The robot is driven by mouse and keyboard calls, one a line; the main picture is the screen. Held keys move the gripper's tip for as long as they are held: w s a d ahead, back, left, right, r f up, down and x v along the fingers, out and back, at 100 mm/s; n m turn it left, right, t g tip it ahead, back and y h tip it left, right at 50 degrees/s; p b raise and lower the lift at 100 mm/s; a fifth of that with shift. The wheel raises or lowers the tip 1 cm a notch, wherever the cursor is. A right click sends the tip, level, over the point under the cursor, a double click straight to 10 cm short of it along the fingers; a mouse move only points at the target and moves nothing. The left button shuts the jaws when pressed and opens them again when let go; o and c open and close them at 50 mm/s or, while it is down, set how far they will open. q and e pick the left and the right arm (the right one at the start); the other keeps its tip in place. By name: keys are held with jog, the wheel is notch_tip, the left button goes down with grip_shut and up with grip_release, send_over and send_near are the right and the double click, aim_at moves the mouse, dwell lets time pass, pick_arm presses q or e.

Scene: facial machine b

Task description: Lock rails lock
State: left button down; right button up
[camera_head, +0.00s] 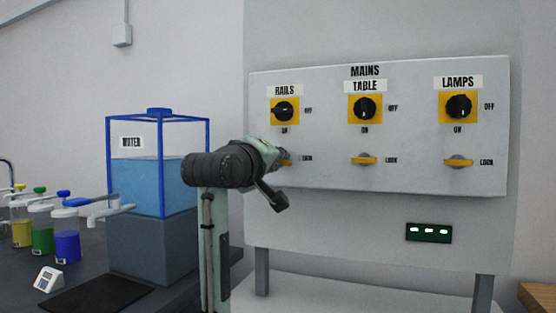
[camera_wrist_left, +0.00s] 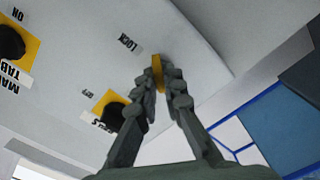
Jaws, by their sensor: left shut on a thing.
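The rails lock is a yellow handle (camera_head: 287,162) below the RAILS switch on the white panel, left of a LOCK label. My left gripper (camera_head: 279,158) is at the panel there and covers most of it. In the left wrist view the gripper (camera_wrist_left: 163,82) is shut on the yellow lock handle (camera_wrist_left: 156,65), with the fingers on both sides. The RAILS switch (camera_head: 284,111) is a black knob on a yellow plate just above; its grip looks roughly horizontal. It also shows in the wrist view (camera_wrist_left: 116,110). My right gripper is not in view.
The TABLE knob (camera_head: 365,108) and LAMPS knob (camera_head: 459,107) sit to the right, with yellow locks (camera_head: 364,160) (camera_head: 458,162) lying flat below. A blue-framed water tank (camera_head: 160,185) stands left of my arm. Coloured bottles (camera_head: 67,245) stand on the dark counter.

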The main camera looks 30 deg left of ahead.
pick_arm(q)
jog(key=m, duration=1.1)
jog(key=shift+f, duration=0.1)
dwell(0.4)
jog(key=c, duration=1.6)
grip_release()
jog(key=shift+c, duration=0.2)
jog(key=v, duration=0.7)
jog(key=shift+s, duration=0.3)
